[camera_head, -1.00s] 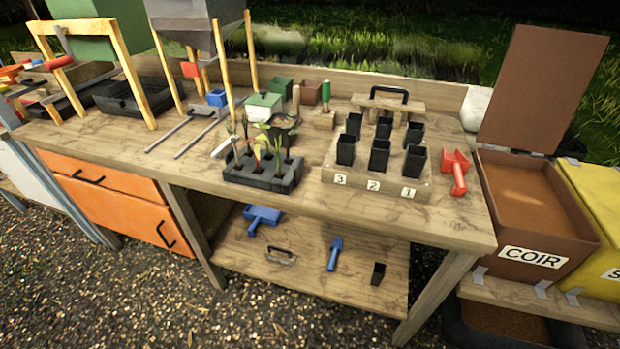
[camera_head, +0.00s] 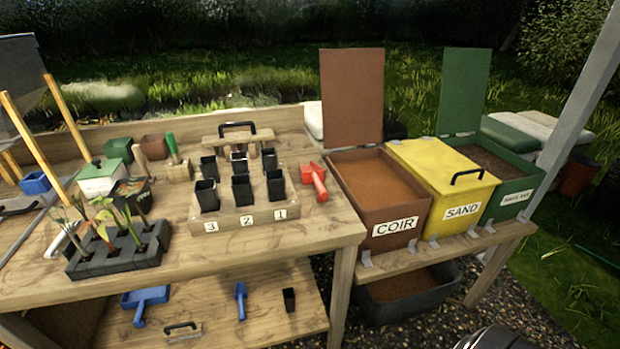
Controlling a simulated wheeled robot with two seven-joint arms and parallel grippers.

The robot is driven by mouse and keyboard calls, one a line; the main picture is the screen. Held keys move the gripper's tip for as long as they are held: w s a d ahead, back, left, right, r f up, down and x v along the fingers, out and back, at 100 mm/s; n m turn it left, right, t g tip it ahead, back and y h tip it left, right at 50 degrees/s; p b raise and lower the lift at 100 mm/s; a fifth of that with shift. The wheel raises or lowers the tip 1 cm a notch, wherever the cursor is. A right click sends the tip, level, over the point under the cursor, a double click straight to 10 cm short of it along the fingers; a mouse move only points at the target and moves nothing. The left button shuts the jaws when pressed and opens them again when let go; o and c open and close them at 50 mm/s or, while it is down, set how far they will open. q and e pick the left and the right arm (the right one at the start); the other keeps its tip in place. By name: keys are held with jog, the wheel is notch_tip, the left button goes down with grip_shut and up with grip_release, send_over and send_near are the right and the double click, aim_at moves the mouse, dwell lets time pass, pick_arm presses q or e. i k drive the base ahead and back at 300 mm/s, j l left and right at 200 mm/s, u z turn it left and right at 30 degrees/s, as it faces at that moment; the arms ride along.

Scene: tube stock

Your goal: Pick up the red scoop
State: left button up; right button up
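The red scoop (camera_head: 316,181) lies on the wooden bench top (camera_head: 290,235), near its right end. It sits just right of the wooden block with black pots and left of the brown coir bin. Its handle points toward the front of the bench. Nothing touches or covers it that I can see. Neither of my grippers is in view. A dark rounded shape at the bottom edge, right of centre, is too cut off to name.
A numbered wooden block (camera_head: 228,222) holds several black pots. A grey seedling tray (camera_head: 75,268) stands left of it. The open coir bin (camera_head: 410,216), closed yellow sand bin (camera_head: 445,165) and open green bin (camera_head: 512,196) stand right. A blue scoop (camera_head: 147,299) lies on the lower shelf.

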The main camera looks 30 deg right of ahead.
aim_at(313, 173)
jog(key=z, duration=0.85)
